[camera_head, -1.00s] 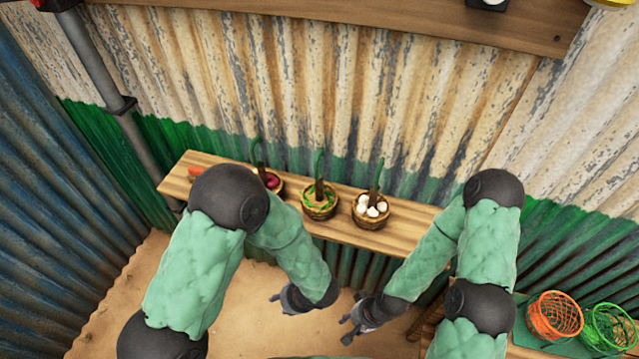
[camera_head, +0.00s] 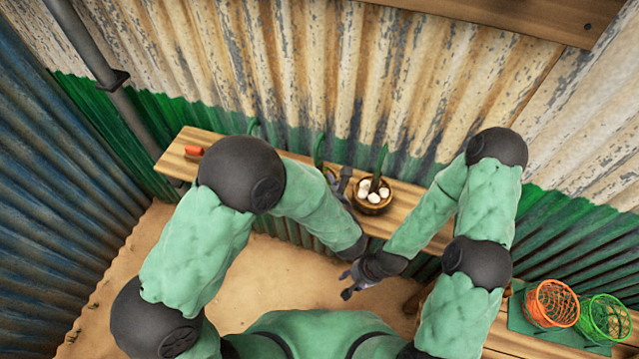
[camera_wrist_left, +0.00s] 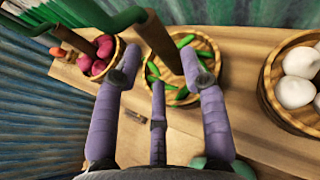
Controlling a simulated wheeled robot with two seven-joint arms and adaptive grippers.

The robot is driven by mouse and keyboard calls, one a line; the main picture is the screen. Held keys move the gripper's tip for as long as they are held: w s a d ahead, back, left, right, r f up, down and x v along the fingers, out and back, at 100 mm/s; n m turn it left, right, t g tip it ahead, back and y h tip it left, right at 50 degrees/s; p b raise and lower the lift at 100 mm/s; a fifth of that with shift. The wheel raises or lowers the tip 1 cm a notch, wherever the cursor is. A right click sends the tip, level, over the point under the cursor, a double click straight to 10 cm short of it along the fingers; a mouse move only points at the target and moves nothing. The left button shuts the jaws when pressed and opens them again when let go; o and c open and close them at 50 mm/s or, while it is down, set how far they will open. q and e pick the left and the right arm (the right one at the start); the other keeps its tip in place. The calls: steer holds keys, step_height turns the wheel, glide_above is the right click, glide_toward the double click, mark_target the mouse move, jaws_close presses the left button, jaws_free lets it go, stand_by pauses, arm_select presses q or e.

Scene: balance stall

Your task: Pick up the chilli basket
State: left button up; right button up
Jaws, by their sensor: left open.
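The chilli basket (camera_wrist_left: 214,50) holds green chillies and has a tall brown handle with green at its top. It stands on the shelf in the left wrist view. My left gripper (camera_wrist_left: 163,75) is open, its fingers spread over the near side of the basket, with the handle beyond and between them. I cannot tell whether they touch. In the head view the basket is mostly hidden by my left arm; its green handle (camera_head: 319,150) shows beside my left gripper (camera_head: 339,184). My right gripper (camera_head: 346,283) is empty and looks open, low in front of the shelf.
A basket of white bulbs (camera_head: 372,206) stands close to the right on the wooden shelf (camera_head: 415,205). A basket of dark red onions (camera_wrist_left: 98,68) stands to the left. An orange item (camera_head: 194,151) lies at the shelf's left end. Orange (camera_head: 552,304) and green (camera_head: 606,318) wire baskets stand lower right.

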arm_select(q)
steer(key=b+x, duration=0.1)
steer(key=x, duration=0.4)
steer(key=shift+w+f, duration=0.15)
jaws_close()
